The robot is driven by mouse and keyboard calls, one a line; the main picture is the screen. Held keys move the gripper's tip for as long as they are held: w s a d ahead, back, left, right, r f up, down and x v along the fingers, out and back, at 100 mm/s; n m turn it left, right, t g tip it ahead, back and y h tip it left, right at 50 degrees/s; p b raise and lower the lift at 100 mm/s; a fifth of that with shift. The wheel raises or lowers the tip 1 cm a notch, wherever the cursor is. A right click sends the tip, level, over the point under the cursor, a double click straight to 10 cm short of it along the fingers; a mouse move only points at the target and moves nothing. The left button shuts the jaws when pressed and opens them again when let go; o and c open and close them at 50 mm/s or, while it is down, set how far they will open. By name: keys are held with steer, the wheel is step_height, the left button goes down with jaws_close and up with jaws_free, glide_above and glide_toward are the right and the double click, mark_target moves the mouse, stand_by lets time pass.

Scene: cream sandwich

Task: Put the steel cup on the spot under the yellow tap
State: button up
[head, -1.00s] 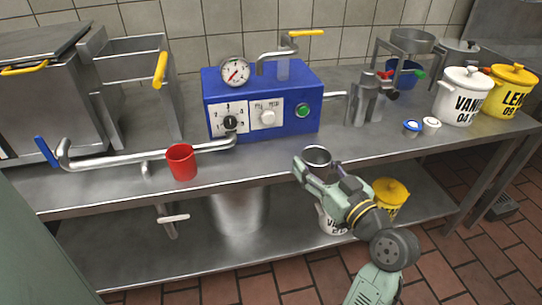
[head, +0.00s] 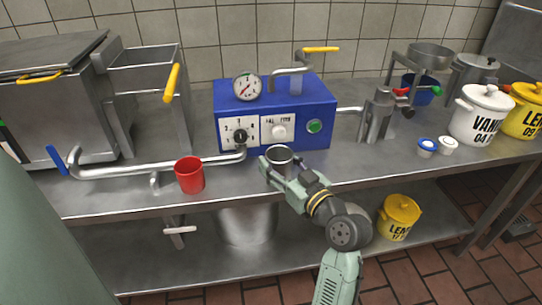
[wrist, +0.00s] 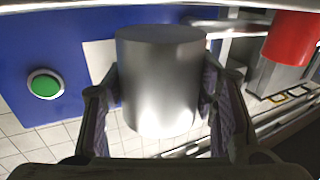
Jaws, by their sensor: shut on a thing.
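The steel cup (head: 279,163) is held upright in my gripper (head: 279,170), in front of the blue machine. In the wrist view the cup (wrist: 160,80) fills the middle, with a finger pressed against each side. The cup's gap above the counter cannot be judged. The yellow-handled tap (head: 321,49) rises from the top of the blue machine, its bent pipe (head: 285,72) reaching left and forward.
The blue machine (head: 300,97) stands close behind the cup. A red cup (head: 189,174) stands on the counter to the left, by a blue-handled pipe (head: 120,169).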

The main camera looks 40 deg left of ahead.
mark_target(271, 158)
steer(key=p+x, duration=0.1)
steer(key=x, duration=0.2)
steer(key=shift+r, duration=0.15)
steer(key=shift+w+a+f, duration=0.1)
steer(key=shift+a+f, duration=0.25)
steer(key=shift+f, duration=0.55)
steer(key=shift+f, duration=0.2)
steer(key=o, duration=1.2)
steer(key=shift+c, duration=0.2)
steer(key=shift+r, duration=0.15)
